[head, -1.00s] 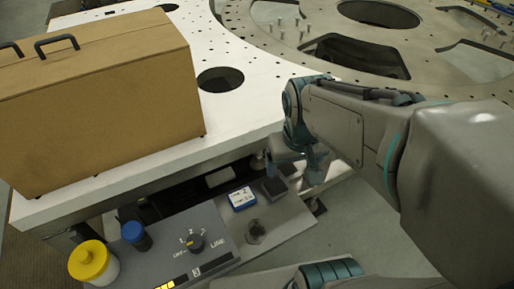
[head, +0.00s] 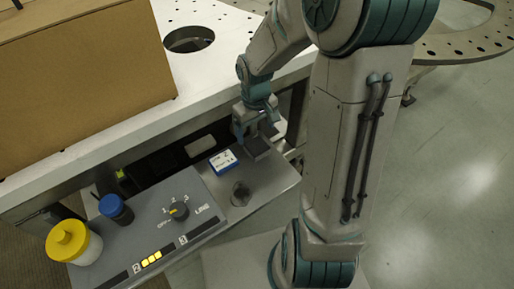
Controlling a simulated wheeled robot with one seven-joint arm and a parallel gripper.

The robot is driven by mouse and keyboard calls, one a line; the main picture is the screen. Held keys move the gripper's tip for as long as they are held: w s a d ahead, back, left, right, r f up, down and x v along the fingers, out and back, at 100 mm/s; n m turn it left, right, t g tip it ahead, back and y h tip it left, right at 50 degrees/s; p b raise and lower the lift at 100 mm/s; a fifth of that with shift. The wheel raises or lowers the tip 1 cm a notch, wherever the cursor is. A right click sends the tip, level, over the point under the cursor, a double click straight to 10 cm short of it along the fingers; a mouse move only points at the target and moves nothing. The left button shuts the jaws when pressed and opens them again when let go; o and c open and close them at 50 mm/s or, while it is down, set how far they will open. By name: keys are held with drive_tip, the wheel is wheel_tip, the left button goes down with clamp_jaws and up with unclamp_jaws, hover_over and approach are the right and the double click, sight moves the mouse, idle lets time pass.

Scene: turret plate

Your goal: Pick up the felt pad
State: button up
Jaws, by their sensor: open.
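The felt pad looks like the small dark grey block (head: 257,149) on the grey shelf below the white table's edge. It lies just right of a blue and white box. My gripper (head: 256,132) points down close above the pad, at its far edge, with its fingers apart. Nothing shows between the fingers. I cannot tell whether a finger touches the pad.
The blue and white box (head: 222,162) and a small round glass-like item (head: 240,194) are close by on the shelf. A control panel with a knob (head: 179,211), a blue-capped jar (head: 115,209) and a yellow-lidded jar (head: 72,243) stand left. The white table (head: 130,140) overhangs behind.

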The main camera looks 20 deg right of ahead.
sight(257, 145)
drive_tip(key=f, duration=0.5)
drive_tip(key=f+b, duration=0.1)
drive_tip(key=f, duration=0.2)
drive_tip(key=shift+d+f, duration=0.25)
drive_tip(key=shift+f, duration=0.1)
drive_tip(key=c, duration=1.1)
